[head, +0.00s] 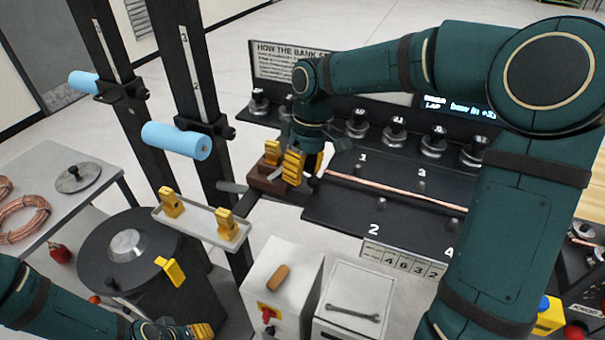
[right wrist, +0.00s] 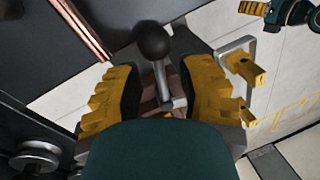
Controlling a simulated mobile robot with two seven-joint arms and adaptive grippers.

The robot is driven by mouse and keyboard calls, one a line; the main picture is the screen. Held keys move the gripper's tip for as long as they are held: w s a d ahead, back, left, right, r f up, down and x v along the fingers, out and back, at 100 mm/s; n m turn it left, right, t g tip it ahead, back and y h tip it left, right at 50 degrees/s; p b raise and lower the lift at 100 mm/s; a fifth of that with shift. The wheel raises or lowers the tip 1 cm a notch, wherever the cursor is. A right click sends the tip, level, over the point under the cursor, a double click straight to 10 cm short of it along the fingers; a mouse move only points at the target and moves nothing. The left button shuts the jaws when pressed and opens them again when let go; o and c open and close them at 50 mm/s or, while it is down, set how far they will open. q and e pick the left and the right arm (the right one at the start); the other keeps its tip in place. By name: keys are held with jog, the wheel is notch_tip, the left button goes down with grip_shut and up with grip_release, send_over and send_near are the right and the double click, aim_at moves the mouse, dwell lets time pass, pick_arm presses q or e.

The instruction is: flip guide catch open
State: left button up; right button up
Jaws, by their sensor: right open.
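In the right wrist view a lever with a black ball knob (right wrist: 152,43) and a pale metal stem stands between the yellow fingers of my right gripper (right wrist: 160,78). The fingers are apart on either side of it, and I see no clear contact. A brown block (right wrist: 149,103) shows below the lever. In the head view my right gripper (head: 305,165) is beside the brown block (head: 268,180) at the left end of the bench, and it hides the lever. My left gripper (head: 190,329) is low at the left, partly cut off.
A copper tube (head: 392,191) lies along the dark bench (head: 345,212). Several black-knobbed weights (head: 433,141) line its back. A tray with yellow grips (head: 199,222) and a post with a blue roller (head: 177,141) stand left. White cabinets (head: 352,287) stand in front.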

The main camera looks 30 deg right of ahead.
jog(key=shift+f, duration=0.25)
grip_shut()
jog(key=shift+s, duration=0.1)
jog(key=shift+r+n+p, duration=0.1)
jog(key=shift+n+p, duration=0.3)
jog(key=shift+p, duration=0.1)
jog(key=shift+d, duration=0.15)
